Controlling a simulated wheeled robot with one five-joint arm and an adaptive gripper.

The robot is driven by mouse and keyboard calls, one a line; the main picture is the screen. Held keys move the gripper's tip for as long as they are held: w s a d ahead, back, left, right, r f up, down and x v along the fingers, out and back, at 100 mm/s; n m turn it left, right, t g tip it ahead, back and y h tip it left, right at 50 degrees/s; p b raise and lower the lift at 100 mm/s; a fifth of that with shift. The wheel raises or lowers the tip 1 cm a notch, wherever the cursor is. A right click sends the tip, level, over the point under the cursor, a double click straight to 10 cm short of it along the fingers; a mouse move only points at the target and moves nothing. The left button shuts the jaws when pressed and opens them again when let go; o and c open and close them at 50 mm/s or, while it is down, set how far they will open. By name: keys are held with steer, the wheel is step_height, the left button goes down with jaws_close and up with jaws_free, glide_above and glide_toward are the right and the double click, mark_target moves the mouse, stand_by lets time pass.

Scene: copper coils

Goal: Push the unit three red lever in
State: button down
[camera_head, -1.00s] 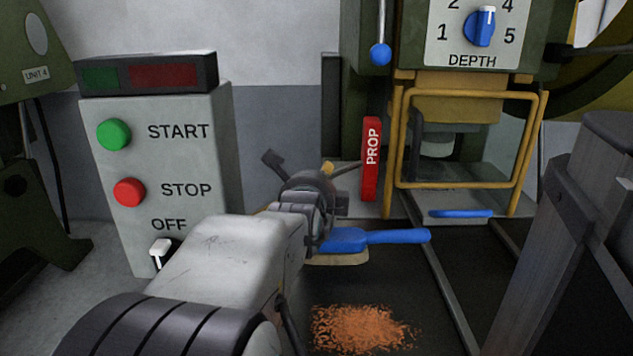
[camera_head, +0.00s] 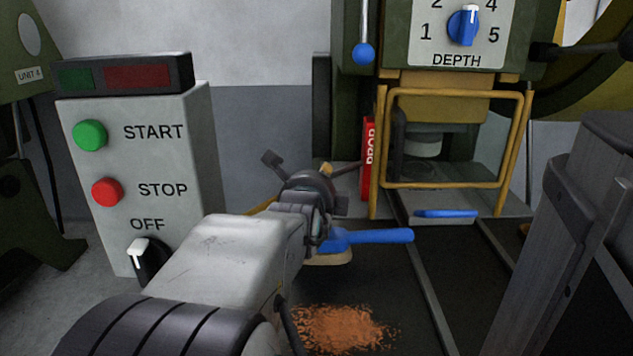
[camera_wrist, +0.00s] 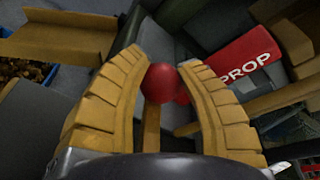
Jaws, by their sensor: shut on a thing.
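In the wrist view a round red knob (camera_wrist: 161,83) sits between the two tan ribbed fingers of my gripper (camera_wrist: 162,77), which is shut on it. A darker red part shows just right of the knob; the rest of the lever is hidden or cannot be made out. In the head view my gripper (camera_head: 318,178) is mostly hidden behind my own wrist, and the knob cannot be seen there. A red block marked PROP (camera_head: 368,160) stands upright left of the yellow guard frame. It also lies beyond the right finger in the wrist view (camera_wrist: 240,62).
A control box (camera_head: 140,160) with START, STOP and OFF stands at left. A blue-handled brush (camera_head: 370,236) and copper chips (camera_head: 342,328) lie right of and below my wrist. The press guard (camera_head: 455,186) is at right. A UNIT 4 machine (camera_head: 20,110) is far left.

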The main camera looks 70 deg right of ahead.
steer(key=c, duration=0.8)
jaws_free()
steer(key=shift+w, duration=0.1)
steer(key=shift+a, duration=0.1)
steer(key=shift+v, duration=5.95)
